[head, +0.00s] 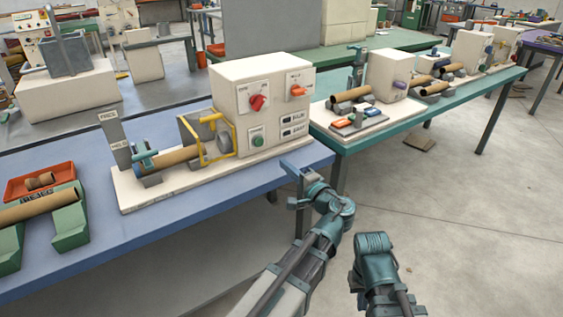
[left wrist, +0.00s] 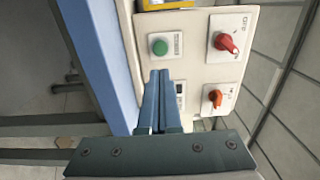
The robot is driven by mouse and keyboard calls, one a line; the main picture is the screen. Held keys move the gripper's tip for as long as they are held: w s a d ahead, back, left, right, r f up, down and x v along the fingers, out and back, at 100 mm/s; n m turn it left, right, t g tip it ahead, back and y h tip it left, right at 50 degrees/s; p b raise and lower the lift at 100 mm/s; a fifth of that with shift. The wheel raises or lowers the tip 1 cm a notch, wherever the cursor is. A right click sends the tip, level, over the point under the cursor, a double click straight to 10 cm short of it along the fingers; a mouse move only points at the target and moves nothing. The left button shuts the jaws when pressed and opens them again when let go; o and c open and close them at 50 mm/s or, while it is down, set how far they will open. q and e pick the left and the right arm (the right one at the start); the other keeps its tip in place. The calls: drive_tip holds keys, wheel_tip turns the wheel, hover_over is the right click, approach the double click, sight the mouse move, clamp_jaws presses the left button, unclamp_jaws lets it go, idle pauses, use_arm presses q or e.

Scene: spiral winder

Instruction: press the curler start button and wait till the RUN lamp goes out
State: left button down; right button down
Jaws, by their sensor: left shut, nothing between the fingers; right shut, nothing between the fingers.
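The curler's pale control box (head: 232,92) stands on the blue table. Its front has a green button (head: 257,140) with a small label, a red rotary switch (head: 257,102), an orange switch (head: 298,91) and two small dark label or lamp windows (head: 293,119); I cannot tell whether a lamp is lit. My left gripper (head: 288,167) is below and right of the button, in front of the box. In the left wrist view its fingers (left wrist: 159,74) are closed together, empty, and point towards the green button (left wrist: 160,46), apparently short of it. My right gripper is not visible; only my right arm shows.
Left of the box are a yellow guard frame (head: 232,128) and a brown tube (head: 172,158). An orange tray (head: 40,178) and a tube on green supports (head: 70,228) are further left. A second table (head: 350,146) with similar machines stands right.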

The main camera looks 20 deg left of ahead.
sight(260, 143)
use_arm(q)
drive_tip(key=x, duration=1.2)
